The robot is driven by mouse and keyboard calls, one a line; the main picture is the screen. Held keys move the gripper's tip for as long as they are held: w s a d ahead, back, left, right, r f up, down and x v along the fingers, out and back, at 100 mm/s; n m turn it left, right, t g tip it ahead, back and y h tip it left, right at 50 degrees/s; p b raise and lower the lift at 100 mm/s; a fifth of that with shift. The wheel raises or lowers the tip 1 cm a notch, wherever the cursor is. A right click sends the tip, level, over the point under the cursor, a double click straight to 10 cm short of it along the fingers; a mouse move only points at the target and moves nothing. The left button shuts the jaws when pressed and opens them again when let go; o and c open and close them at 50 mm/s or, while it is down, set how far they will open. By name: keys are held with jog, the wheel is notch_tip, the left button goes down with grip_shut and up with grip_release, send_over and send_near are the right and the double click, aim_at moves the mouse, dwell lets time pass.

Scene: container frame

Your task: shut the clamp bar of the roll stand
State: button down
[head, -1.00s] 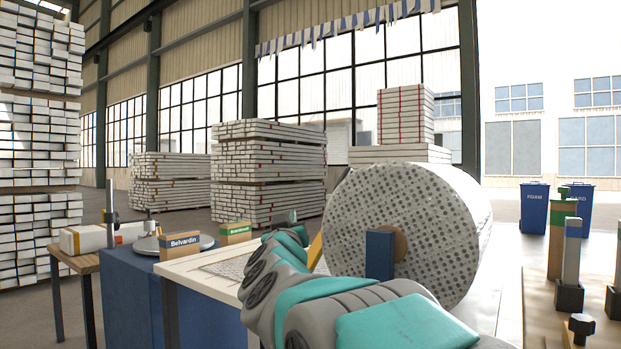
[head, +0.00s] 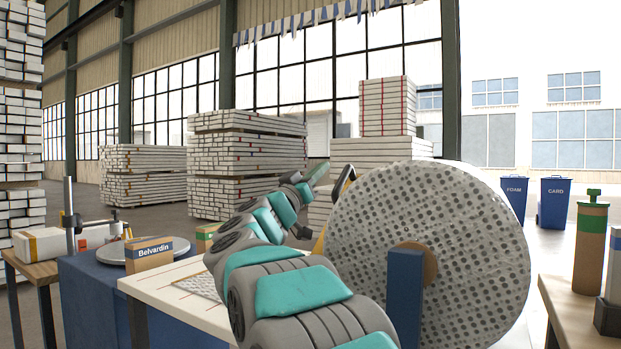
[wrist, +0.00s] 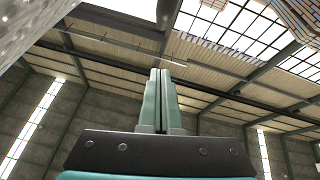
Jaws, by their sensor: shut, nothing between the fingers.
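The large dotted roll (head: 450,250) sits on the roll stand, whose blue upright (head: 404,300) shows in front of the roll's brown core. A yellow arm with a dark end (head: 343,187), which looks like part of the clamp bar, rises at the roll's left edge; the roll hides the rest. My gripper (head: 320,170) is just left of this dark end, fingers pointing up and right; I cannot tell whether they touch. The wrist view shows my gripper (wrist: 160,100) shut and empty. A dark bar (wrist: 168,10) is beyond the fingertips, and the roll (wrist: 40,30) is at upper left.
A wooden table (head: 570,310) with bottles is at right. Blue bins (head: 554,205) and stacked timber (head: 245,165) stand behind.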

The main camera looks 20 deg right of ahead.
jog(key=shift+w+d+f, duration=0.25)
jog(key=shift+w+d, duration=0.2)
jog(key=shift+d, duration=0.35)
jog(key=shift+w+d+f, duration=0.25)
jog(key=shift+w+d, duration=0.15)
jog(key=shift+d, duration=0.45)
jog(key=shift+w+d+f, duration=0.25)
jog(key=shift+w+d, duration=0.2)
jog(key=shift+d, duration=0.35)
